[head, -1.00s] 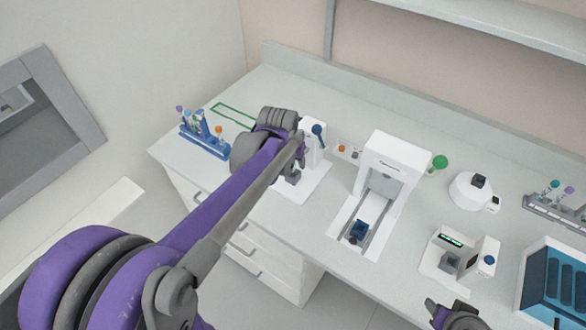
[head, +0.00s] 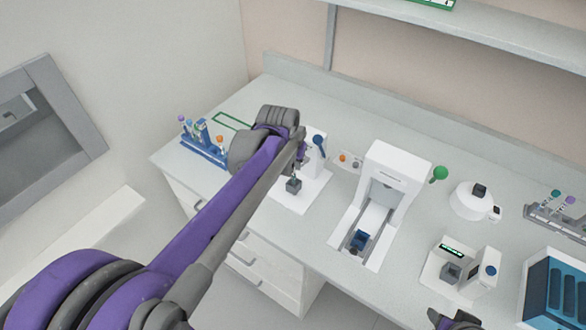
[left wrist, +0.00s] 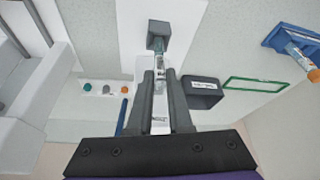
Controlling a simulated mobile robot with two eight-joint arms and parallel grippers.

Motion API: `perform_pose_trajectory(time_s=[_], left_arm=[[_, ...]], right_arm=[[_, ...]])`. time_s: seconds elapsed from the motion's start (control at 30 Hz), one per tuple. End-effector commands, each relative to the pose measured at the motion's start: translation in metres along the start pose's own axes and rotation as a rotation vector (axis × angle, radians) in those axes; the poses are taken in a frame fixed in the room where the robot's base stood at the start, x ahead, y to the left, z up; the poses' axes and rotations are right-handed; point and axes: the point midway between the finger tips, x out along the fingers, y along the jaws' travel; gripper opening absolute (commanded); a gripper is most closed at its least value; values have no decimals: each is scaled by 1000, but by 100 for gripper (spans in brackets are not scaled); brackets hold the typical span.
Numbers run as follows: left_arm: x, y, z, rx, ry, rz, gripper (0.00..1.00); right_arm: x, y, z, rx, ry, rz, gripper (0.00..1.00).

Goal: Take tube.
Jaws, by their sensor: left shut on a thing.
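My left gripper (left wrist: 161,78) is shut on a clear tube (left wrist: 160,92) with a white label, seen between its fingers in the left wrist view. The tube's teal end points at a dark grey block (left wrist: 158,30). I cannot tell whether that end still sits in the block. In the head view the left gripper (head: 298,163) is just above the grey block (head: 293,187), on a white-based device with a blue knob (head: 318,140). My right gripper (head: 457,320) is partly in view at the bottom edge; its jaws are not clear.
A blue rack (head: 204,152) with several capped tubes stands at the left, near a green outline (head: 232,119). A white gate-like device (head: 395,165) stands to the right. Further right are a round white device (head: 472,192), a small display device (head: 462,262) and a grey rack (head: 560,215).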

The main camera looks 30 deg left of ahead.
Motion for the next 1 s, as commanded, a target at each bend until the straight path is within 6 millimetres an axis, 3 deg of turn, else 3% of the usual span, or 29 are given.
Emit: perform_pose_trajectory(time_s=[0.5, 0.7, 1.0], left_arm=[[-112, 0, -47, 0, 1, 0, 0], [-134, 0, -56, 0, 1, 0, 0], [-139, 0, -58, 0, 0, 0, 0]], right_arm=[[-7, 0, -11, 0, 13, 0, 50], [-8, 0, -13, 0, 14, 0, 50], [-8, 0, -13, 0, 14, 0, 50]])
